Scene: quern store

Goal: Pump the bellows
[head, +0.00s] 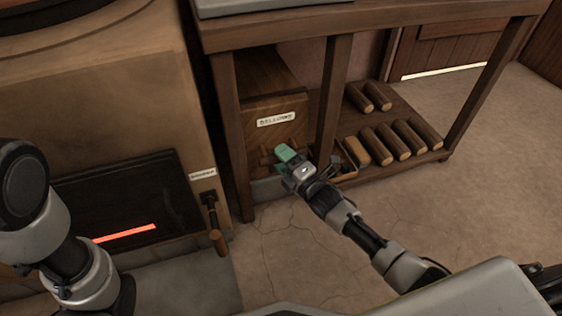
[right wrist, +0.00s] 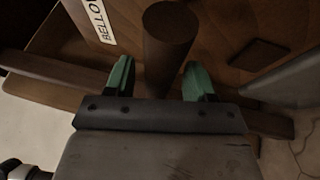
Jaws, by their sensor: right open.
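The bellows (head: 262,108) is a wooden box front under the bench, with a white label reading BELLOWS (head: 276,119). It also shows in the right wrist view (right wrist: 215,25). A dark round wooden handle (right wrist: 168,45) sticks out from its front. My right gripper (head: 288,160) is at the lower part of the bellows front. In the right wrist view its green fingers (right wrist: 158,80) are open, one on each side of the handle, with gaps visible. In the head view the gripper mostly hides the handle. My left arm shows at the left, but its gripper is out of view.
A furnace (head: 110,90) with a glowing slot (head: 125,233) stands at the left, with a wooden-handled lever (head: 214,225) on its right side. A bench leg (head: 331,105) stands close to my right gripper. Several logs (head: 385,143) lie on the low shelf. The floor at right is clear.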

